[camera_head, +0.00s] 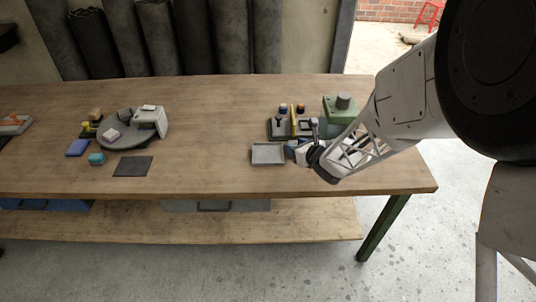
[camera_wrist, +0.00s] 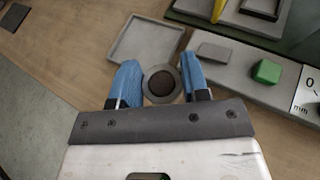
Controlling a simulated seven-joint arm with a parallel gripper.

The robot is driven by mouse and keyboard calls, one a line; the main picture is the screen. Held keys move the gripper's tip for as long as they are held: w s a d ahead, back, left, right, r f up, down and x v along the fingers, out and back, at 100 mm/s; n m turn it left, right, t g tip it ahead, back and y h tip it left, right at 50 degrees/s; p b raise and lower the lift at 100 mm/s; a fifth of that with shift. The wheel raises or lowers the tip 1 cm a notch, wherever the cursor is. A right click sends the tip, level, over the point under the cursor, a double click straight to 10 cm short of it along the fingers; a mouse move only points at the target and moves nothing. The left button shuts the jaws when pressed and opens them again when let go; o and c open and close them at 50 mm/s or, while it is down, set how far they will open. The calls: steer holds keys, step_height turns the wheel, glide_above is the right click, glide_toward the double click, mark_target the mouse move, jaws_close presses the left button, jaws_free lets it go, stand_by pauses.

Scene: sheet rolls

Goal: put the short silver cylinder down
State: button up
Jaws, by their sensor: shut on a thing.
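The short silver cylinder (camera_wrist: 162,84) sits between the blue fingers of my gripper (camera_wrist: 160,76) in the wrist view. I see its round end, a grey ring around a dark centre. My gripper is shut on it. In the camera_head view my gripper (camera_head: 294,149) is low over the right part of the table, just right of a shallow grey tray (camera_head: 268,153); the cylinder cannot be made out there. In the wrist view the cylinder overlaps the near right corner of the tray (camera_wrist: 134,56). I cannot tell how high it is held.
A fixture with a yellow bar (camera_head: 293,119) and a green machine block (camera_head: 338,112) stand close behind my gripper. In the wrist view a grey panel with a green button (camera_wrist: 267,71) lies at right. A round grey stand (camera_head: 113,141) is far left. The table's middle is clear.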

steer(key=s+a+n+g+y, duration=0.1)
steer(key=s+a, duration=0.1)
steer(key=s+a+f+n+g+y, duration=0.1)
steer(key=s+a+n, duration=0.1)
steer(key=s, duration=0.1)
steer(key=s+a+n+g+y, duration=0.1)
steer(key=s+a, duration=0.1)
steer(key=s, duration=0.1)
steer(key=shift+s+f+y, duration=0.15)
steer(key=shift+f+y, duration=0.1)
steer(key=shift+y, duration=0.15)
glide_above(268, 154)
steer(key=shift+f, duration=0.75)
steer(key=shift+f, duration=0.1)
steer(key=shift+f, duration=1.65)
steer(key=shift+f, duration=0.15)
steer(key=o, duration=1.1)
